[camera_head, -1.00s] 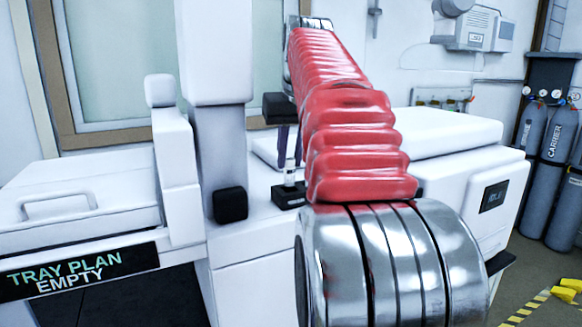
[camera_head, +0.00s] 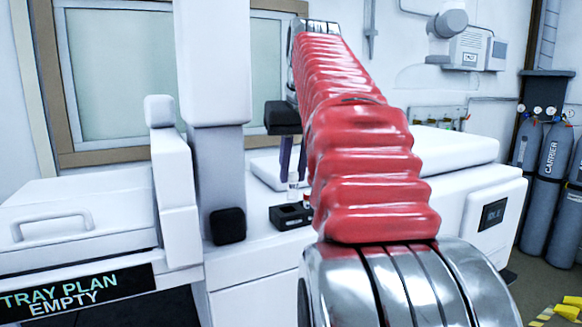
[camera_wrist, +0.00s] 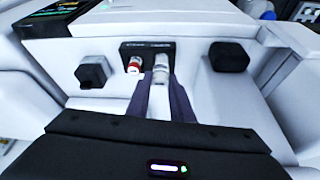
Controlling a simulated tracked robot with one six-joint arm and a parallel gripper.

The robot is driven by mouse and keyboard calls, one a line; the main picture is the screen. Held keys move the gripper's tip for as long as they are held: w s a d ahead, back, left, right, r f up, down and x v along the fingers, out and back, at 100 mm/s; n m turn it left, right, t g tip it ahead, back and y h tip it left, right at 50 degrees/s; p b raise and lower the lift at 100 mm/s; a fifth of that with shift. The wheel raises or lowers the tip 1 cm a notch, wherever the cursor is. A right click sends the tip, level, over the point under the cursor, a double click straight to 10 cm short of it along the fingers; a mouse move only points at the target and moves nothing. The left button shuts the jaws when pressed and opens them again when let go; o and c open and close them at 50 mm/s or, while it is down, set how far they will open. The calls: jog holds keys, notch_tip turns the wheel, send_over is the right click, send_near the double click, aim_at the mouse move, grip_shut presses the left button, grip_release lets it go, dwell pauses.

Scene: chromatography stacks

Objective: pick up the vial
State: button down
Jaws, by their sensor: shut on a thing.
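A clear vial with a pale top (camera_head: 293,188) is held upright between the two purple fingers of my gripper (camera_head: 292,172), just above a small black rack (camera_head: 288,216). In the wrist view the same vial (camera_wrist: 161,68) sits between the fingertips of my gripper (camera_wrist: 162,84), which are shut on it. A second vial with a red cap (camera_wrist: 135,64) stands beside it at the rack (camera_wrist: 128,48). In the head view that red-capped vial (camera_head: 307,198) is partly hidden by my red-sleeved arm.
The rack is on a white bench unit (camera_head: 260,245). A black block (camera_wrist: 92,72) and a dark rounded knob (camera_wrist: 229,57) flank it. A white column (camera_head: 217,90) rises close to the left of my gripper. Gas cylinders (camera_head: 548,175) stand far right.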

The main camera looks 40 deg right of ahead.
jog(key=s+a, duration=0.6)
jog(key=s, duration=0.7)
jog(key=shift+s, duration=0.1)
dwell(0.4)
